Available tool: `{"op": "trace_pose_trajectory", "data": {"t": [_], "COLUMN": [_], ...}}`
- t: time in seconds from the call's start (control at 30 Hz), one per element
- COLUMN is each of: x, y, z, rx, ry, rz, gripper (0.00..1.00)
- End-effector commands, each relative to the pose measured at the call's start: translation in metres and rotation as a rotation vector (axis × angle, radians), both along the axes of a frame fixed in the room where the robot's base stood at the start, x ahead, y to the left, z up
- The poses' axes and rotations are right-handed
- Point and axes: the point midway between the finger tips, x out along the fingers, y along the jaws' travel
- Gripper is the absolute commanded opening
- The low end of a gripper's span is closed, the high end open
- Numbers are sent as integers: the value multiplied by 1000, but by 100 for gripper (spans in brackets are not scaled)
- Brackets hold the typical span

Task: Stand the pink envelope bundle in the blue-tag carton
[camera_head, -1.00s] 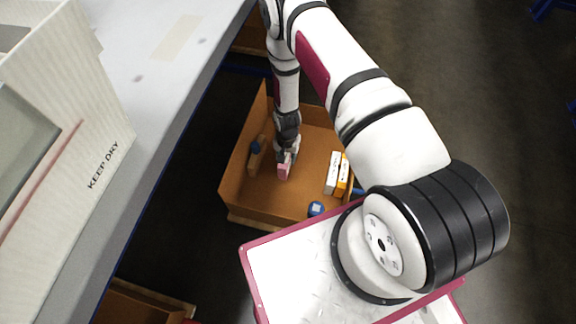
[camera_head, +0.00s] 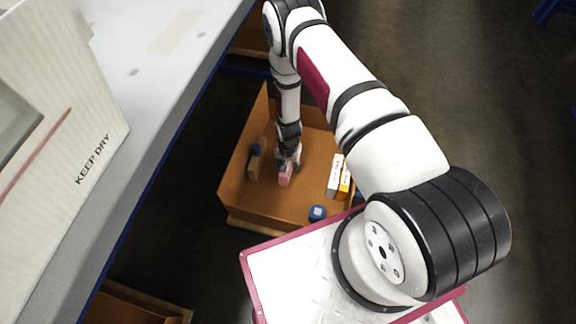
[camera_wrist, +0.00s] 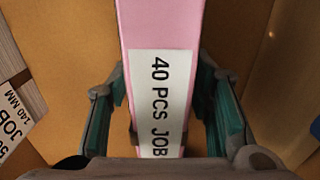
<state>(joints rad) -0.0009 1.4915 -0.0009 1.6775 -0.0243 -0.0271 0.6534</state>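The pink envelope bundle (camera_head: 285,178) is inside the brown carton (camera_head: 255,205), near its middle. Whether it stands or leans is hard to tell. In the wrist view the bundle (camera_wrist: 215,25) runs between my fingers, with a white label reading "40 PCS JOB". A blue tag (camera_head: 317,213) with a pale square is at the carton's near side. My gripper (camera_wrist: 163,105) is open, one green-padded finger on each side of the bundle, with narrow gaps beside it. Its lower end is hidden.
In the carton, a brown block with a blue top (camera_head: 254,162) is at the left, and white (camera_head: 334,178) and orange (camera_head: 345,184) boxes are at the right. A grey table (camera_head: 150,110) with a KEEP DRY box (camera_head: 75,130) is at the left.

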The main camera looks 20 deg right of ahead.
Motion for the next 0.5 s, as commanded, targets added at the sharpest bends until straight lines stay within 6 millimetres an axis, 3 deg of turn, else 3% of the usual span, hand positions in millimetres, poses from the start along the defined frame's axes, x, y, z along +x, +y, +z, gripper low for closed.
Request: {"op": "trace_pose_trajectory", "data": {"t": [0.27,0.5], "x": [0,1], "y": [0,0], "z": [4,49], "rx": [0,0], "ry": [0,-2], "rz": [0,-1], "gripper": [46,46]}}
